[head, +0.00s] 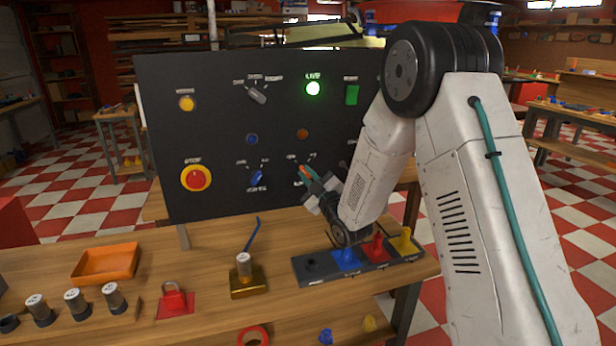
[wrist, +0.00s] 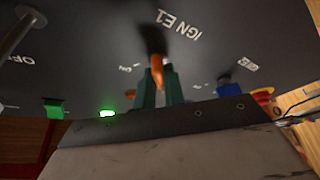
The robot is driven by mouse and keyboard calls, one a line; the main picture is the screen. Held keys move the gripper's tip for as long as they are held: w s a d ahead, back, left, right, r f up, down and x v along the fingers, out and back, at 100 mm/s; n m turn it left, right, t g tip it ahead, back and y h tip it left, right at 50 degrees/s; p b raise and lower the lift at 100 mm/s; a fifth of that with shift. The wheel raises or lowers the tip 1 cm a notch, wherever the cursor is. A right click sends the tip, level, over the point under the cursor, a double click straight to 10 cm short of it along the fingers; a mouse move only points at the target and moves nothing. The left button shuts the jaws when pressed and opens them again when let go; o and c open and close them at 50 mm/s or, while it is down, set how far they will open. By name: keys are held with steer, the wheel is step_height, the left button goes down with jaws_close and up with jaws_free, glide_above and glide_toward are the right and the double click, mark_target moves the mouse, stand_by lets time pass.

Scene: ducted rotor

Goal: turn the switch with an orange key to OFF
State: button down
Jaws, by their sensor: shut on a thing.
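The orange key (head: 305,171) is in a switch on the lower middle of the dark panel (head: 215,115). My gripper (head: 311,177) reaches it from the lower right. In the wrist view the key (wrist: 157,72) stands between the two teal fingers of my gripper (wrist: 159,85), which are shut on it. The exact position the key points to cannot be told.
A blue rotary switch (head: 257,179) is just left of the key, and a red stop button (head: 196,178) is farther left. A lit green lamp (head: 313,88) is above. Below, a dark rack (head: 325,272) holds coloured pieces on the wooden bench (head: 205,312).

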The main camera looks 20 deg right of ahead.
steer(key=c, duration=1.5)
jaws_free()
steer(key=shift+a, duration=0.1)
steer(key=v, duration=0.7)
steer(key=shift+s+f, duration=0.1)
steer(key=shift+s, duration=0.25)
